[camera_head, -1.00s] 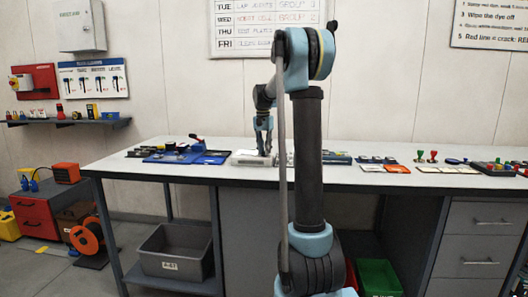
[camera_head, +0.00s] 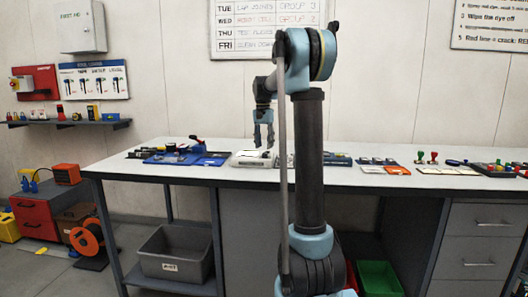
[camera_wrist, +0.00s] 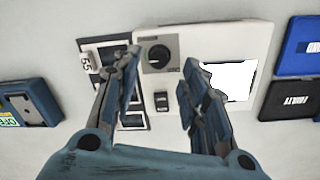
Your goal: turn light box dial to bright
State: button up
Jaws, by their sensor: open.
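The light box (camera_wrist: 190,38) is a pale flat box with a bright white panel (camera_wrist: 228,78). Its round dark dial (camera_wrist: 159,54) sits in a grey square, and a small black switch (camera_wrist: 162,101) lies below it. I cannot read the dial's setting. In the head view the light box (camera_head: 245,159) lies on the bench under my gripper (camera_head: 263,146). In the wrist view my gripper (camera_wrist: 160,62) is open and empty, its fingers on either side of the dial in the picture. In the head view the fingertips look raised above the box.
In the wrist view, a dark striped item (camera_wrist: 105,45) touches or nears the box's left side.

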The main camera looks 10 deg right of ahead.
notch_tip(320, 180, up, 8)
jog(key=shift+w+a, duration=0.2)
jog(key=shift+s+r, duration=0.1)
jog(key=shift+s, duration=0.05)
